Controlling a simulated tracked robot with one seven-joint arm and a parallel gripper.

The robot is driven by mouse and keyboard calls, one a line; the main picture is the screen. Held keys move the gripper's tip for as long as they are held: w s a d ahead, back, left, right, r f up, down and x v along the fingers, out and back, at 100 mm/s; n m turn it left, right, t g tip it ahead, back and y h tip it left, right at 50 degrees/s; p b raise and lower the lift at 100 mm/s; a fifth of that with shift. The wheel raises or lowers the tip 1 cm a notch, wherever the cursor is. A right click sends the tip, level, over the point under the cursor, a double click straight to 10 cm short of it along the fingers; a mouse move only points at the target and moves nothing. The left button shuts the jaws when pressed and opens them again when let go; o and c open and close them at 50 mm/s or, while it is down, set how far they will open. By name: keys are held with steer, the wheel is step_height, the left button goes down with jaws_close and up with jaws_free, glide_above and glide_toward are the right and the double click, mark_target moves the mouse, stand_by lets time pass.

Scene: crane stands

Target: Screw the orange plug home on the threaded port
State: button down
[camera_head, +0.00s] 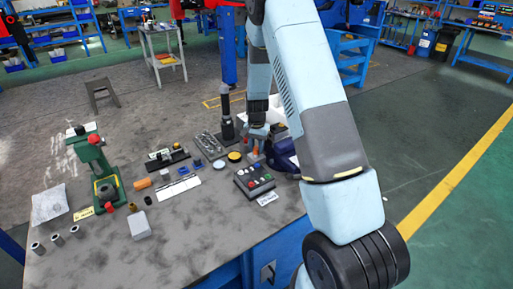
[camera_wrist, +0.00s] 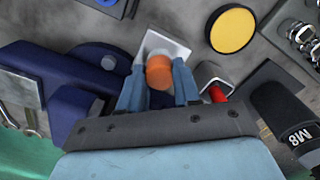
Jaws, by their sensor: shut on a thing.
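The orange plug (camera_wrist: 159,74) sits between the two blue-grey fingers of my gripper (camera_wrist: 158,68) in the wrist view, with its round end facing the camera. My gripper is shut on it. A pale grey square plate (camera_wrist: 173,45) shows just beyond the plug. The threaded port cannot be made out; the plug and fingers cover that spot, so I cannot tell how far the threads are engaged. In the head view my gripper (camera_head: 257,140) points down at the table's back right, with the orange plug (camera_head: 256,151) small at its tips.
A dark blue body (camera_wrist: 65,80) stands close left of my fingers in the wrist view. A red-tipped part (camera_wrist: 217,94) and a black cylinder marked M8 (camera_wrist: 290,125) are close on the right. A button box (camera_head: 255,180) and yellow disc (camera_head: 234,156) lie nearby on the table.

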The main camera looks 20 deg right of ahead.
steer(key=m, duration=0.3)
steer(key=shift+m, duration=0.3)
steer(key=shift+m, duration=0.7)
steer(key=m, duration=0.3)
steer(key=shift+m, duration=0.4)
steer(key=shift+m, duration=0.6)
steer(key=m, duration=0.3)
steer(key=shift+m, duration=0.4)
